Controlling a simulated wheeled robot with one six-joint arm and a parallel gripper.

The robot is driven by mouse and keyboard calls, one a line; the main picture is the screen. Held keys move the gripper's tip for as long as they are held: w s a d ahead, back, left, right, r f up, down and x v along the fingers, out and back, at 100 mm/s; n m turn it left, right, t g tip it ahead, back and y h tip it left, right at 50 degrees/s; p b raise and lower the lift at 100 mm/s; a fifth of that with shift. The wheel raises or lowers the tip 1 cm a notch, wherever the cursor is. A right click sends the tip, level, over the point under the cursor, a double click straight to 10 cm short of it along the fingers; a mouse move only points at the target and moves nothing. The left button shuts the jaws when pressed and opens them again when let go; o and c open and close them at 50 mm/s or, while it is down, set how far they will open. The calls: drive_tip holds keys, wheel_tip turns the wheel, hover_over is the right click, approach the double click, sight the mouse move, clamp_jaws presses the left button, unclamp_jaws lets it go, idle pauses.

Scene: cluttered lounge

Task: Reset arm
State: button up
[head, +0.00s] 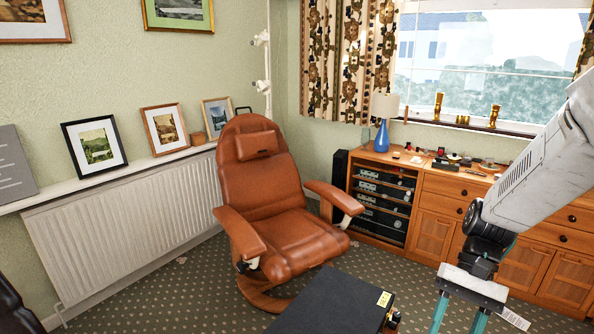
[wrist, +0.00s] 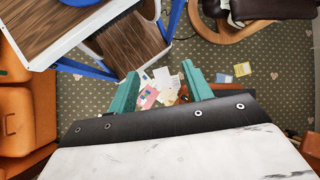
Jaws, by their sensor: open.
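My gripper (head: 457,322) hangs at the lower right of the head view, below my white arm. Its two teal fingers point down and stand apart, with no object seen between them. Their lower ends run to the bottom edge of the picture. In the wrist view the gripper (wrist: 161,72) also shows two separated teal fingers. Scattered papers (wrist: 160,88) and cards lie on the patterned floor beyond and between them in that view.
A brown leather recliner (head: 270,200) stands centre-left. A black-topped piece (head: 325,308) is at the bottom centre. A wooden sideboard (head: 445,188) lies behind my arm, with a blue lamp (head: 381,138) on it. In the wrist view, a wood-topped shelf unit (wrist: 60,30) is upper left.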

drive_tip(key=s+a+r+n+t+h, duration=0.2)
drive_tip(key=s+r+n+t+h, duration=0.2)
drive_tip(key=s+r+t, duration=0.3)
drive_tip(key=shift+s+r+n+h, duration=0.3)
drive_tip(key=shift+s+r+h, duration=0.2)
drive_tip(key=shift+s+r, duration=2.7)
drive_tip(key=shift+w+r, duration=0.7)
drive_tip(key=shift+c, duration=0.3)
